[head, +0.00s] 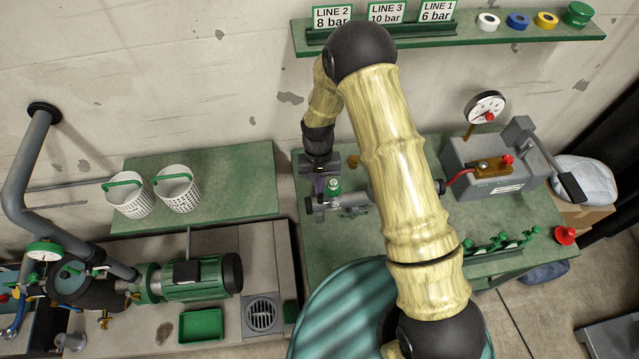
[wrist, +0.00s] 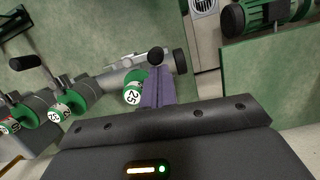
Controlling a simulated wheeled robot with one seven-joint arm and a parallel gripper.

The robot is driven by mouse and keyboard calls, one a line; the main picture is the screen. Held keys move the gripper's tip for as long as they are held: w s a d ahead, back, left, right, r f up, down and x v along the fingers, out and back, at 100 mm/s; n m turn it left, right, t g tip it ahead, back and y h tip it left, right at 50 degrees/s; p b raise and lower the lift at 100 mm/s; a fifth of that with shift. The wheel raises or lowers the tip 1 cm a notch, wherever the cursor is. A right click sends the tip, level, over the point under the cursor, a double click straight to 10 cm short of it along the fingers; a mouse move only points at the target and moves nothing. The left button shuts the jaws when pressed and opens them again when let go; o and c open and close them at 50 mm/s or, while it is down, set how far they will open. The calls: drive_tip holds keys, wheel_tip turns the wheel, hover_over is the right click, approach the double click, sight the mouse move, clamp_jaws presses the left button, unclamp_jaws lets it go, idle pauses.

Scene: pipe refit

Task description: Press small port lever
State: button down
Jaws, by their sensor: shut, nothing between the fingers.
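In the head view my gripper (head: 318,190) points down at the left end of the green bench, next to a green fitting (head: 333,187). The lever is too small to make out there.
In the wrist view a second green-collared port (wrist: 60,112) and another stand to the left, with black-gripped levers. In the head view a grey test unit with a gauge (head: 486,107) stands right, and green fittings (head: 500,243) line the bench front.

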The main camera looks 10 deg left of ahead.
drive_tip(key=shift+s+a+n, duration=0.1)
drive_tip(key=shift+s+n, duration=0.05)
drive_tip(key=shift+n, duration=0.35)
drive_tip(key=n+b, duration=0.1)
drive_tip(key=n, duration=0.1)
drive_tip(key=s+n+h+b, duration=0.1)
drive_tip(key=s+n+b, duration=0.1)
drive_tip(key=n, duration=0.1)
drive_tip(key=shift+s+f+n+t+h, duration=0.1)
drive_tip(key=shift+s+n+t+h, duration=0.2)
drive_tip(key=shift+t, duration=0.1)
drive_tip(key=s+n+b, duration=0.1)
drive_tip(key=n, duration=0.1)
drive_tip(key=d+n+t+b, duration=0.1)
drive_tip(key=n, duration=0.2)
drive_tip(key=s+d+n+b, duration=0.1)
drive_tip(key=n, duration=0.2)
drive_tip(key=shift+s+d+t+h, duration=0.1)
drive_tip(key=shift+s+t+h, duration=0.25)
drive_tip(key=shift+t+h, duration=0.05)
drive_tip(key=shift+w+d, duration=0.3)
drive_tip(key=shift+w, duration=0.45)
